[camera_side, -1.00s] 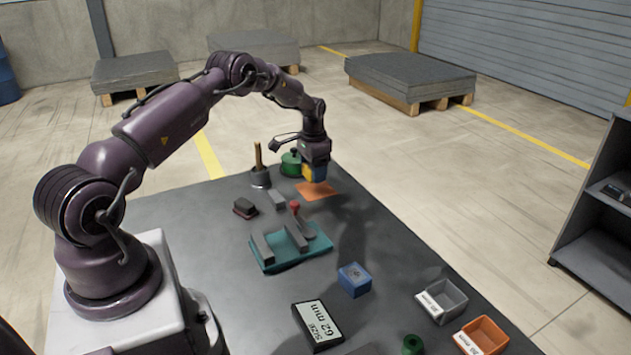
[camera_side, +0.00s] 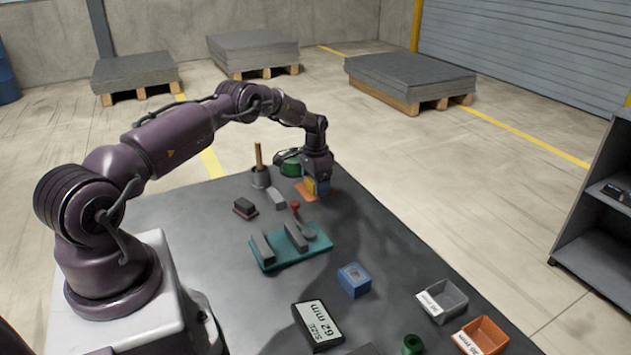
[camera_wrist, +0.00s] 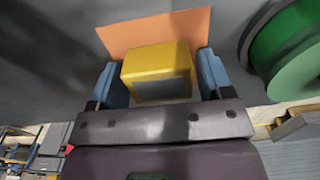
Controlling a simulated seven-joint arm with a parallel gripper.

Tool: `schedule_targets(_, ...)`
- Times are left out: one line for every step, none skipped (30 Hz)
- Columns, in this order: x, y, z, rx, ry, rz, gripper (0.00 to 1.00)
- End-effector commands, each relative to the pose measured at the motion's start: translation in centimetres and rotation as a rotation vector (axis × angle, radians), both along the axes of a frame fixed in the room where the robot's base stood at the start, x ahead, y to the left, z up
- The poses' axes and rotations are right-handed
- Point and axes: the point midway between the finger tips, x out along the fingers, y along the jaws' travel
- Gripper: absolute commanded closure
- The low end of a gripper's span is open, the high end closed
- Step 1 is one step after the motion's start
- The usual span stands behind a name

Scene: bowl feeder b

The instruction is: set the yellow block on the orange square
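The yellow block (camera_wrist: 158,62) is between the two blue fingers of my gripper (camera_wrist: 160,82) in the wrist view, one finger close against each side. In the side view my gripper (camera_side: 317,187) is low at the far end of the table, with the block (camera_side: 310,185) partly hidden by a finger. The orange square (camera_side: 303,192) lies flat on the table there, partly covered by block and gripper. It also shows behind the block in the wrist view (camera_wrist: 125,37). The block is over the square; whether it touches it is hard to tell.
A green spool (camera_wrist: 290,50) stands close to the right finger in the wrist view. A grey cup with a stick (camera_side: 261,178), a grey block (camera_side: 278,199) and a teal fixture (camera_side: 290,258) stand nearby. The table right of the gripper is clear.

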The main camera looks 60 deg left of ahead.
Motion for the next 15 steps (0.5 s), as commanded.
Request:
schedule_targets(0.0,0.0,0.0,0.000,0.000,0.000,0.15)
schedule_targets(0.0,0.0,0.0,0.000,0.000,0.000,0.15)
schedule_targets(0.0,0.0,0.0,0.000,0.000,0.000,0.15)
schedule_targets(0.0,0.0,0.0,0.000,0.000,0.000,0.15)
schedule_targets(0.0,0.0,0.0,0.000,0.000,0.000,0.15)
schedule_targets(0.0,0.0,0.0,0.000,0.000,0.000,0.15)
schedule_targets(0.0,0.0,0.0,0.000,0.000,0.000,0.15)
schedule_targets(0.0,0.0,0.0,0.000,0.000,0.000,0.15)
schedule_targets(0.0,0.0,0.1,0.000,0.000,0.000,0.15)
schedule_targets(0.0,0.0,0.2,0.000,0.000,0.000,0.15)
schedule_targets(0.0,0.0,0.3,0.000,-0.001,0.000,0.15)
schedule_targets(0.0,0.0,0.7,0.000,-0.001,0.000,0.15)
schedule_targets(0.0,0.0,1.0,0.001,-0.001,0.000,0.15)
schedule_targets(0.0,0.0,1.4,0.001,-0.002,0.000,0.15)
schedule_targets(0.1,0.1,2.1,0.002,-0.003,0.000,0.15)
